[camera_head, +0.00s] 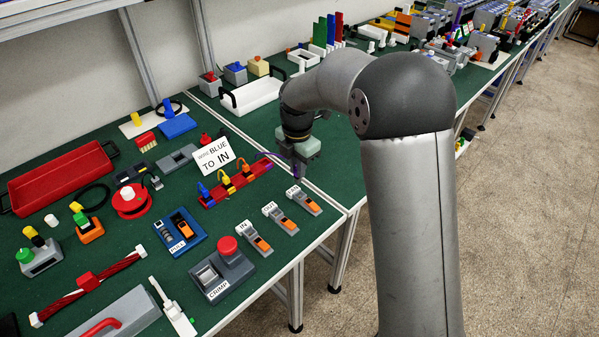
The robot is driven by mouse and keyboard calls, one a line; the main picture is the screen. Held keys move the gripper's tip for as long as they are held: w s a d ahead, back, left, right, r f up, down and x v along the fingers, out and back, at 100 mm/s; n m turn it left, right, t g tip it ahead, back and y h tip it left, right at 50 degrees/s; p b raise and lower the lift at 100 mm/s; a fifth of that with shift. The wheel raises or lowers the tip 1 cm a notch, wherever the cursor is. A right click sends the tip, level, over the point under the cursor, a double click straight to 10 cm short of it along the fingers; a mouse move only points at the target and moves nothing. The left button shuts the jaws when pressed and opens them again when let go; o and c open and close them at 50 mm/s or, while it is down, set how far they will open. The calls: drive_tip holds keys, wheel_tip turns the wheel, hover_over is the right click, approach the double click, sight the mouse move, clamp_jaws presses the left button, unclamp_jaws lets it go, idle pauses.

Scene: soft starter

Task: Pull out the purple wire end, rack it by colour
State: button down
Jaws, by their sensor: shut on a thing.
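A red rack (236,187) lies in the middle of the green bench. It carries a blue wire end (204,191), a yellow one (227,182) and an orange one (246,168). A purple piece (265,155) shows at its right end, close to my gripper. My gripper (299,173) points down at the right of the rack, low over the bench, and is shut on the purple wire end. The held part is small and mostly hidden by the fingers, so I cannot tell whether it is clear of the rack.
A crimp block (222,273) with a red knob is at front left. A white tray (250,95) stands behind my arm.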

drive_tip(key=w+a+p, duration=0.8)
drive_tip(key=w+a, duration=0.2)
drive_tip(key=w, duration=0.2)
drive_tip(key=shift+w+a, duration=0.2)
drive_tip(key=shift+a, duration=0.05)
idle(0.4)
idle(0.3)
